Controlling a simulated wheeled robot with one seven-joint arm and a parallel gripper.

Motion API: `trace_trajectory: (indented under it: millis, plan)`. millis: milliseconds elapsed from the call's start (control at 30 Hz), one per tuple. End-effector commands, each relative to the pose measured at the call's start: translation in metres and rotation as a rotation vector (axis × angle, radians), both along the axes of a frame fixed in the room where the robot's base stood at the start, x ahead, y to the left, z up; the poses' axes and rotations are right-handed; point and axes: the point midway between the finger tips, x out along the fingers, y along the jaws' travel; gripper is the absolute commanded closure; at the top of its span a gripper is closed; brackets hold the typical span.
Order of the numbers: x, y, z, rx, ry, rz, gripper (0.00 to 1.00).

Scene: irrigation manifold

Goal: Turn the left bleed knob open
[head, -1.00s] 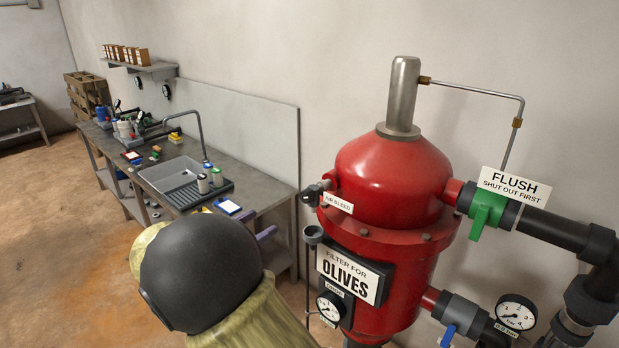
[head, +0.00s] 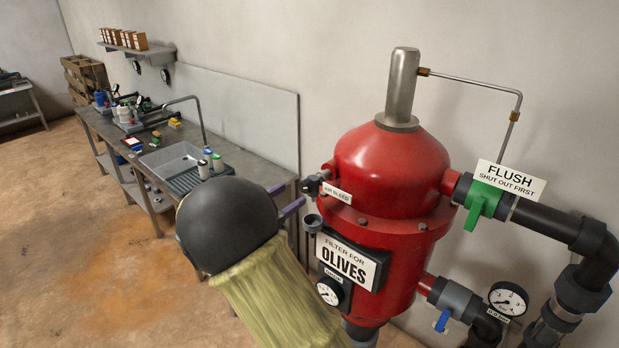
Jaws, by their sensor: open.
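The dark bleed knob (head: 312,185) sits on a short stub at the left side of the red filter tank (head: 395,165). A white "AIR BLEED" label (head: 337,193) hangs just right of it. No second bleed knob shows, and I cannot read the knob's turn position. My gripper (head: 293,195) has two purple fingers, spread apart and empty. It points right toward the knob and appears a little left of and below it, with a small gap in the picture. My dark wrist hides part of the bench behind.
A small grey cup (head: 312,222) stands just below the knob. The green flush valve handle (head: 482,204), a blue valve handle (head: 442,320) and gauges are on and beside the tank. A workbench (head: 105,132) with a sink runs behind my arm. The floor at left is clear.

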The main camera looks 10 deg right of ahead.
Motion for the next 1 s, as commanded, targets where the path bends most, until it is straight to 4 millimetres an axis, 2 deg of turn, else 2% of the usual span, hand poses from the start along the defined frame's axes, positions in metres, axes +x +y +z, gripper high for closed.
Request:
trace_trajectory:
  millis: [100, 400, 567, 833, 867, 1000]
  plan:
    - [0.013, -0.019, 0.003, -0.001, 0.000, -0.004, 0.49]
    - [0.042, -0.058, 0.003, -0.001, 0.000, -0.002, 0.49]
    - [0.049, -0.067, 0.001, 0.001, -0.001, -0.001, 0.49]
    - [0.050, -0.068, 0.000, 0.001, -0.001, 0.000, 0.49]
    - [0.050, -0.068, 0.000, 0.001, -0.001, 0.000, 0.53]
    - [0.049, -0.068, 0.000, 0.001, -0.001, 0.000, 0.80]
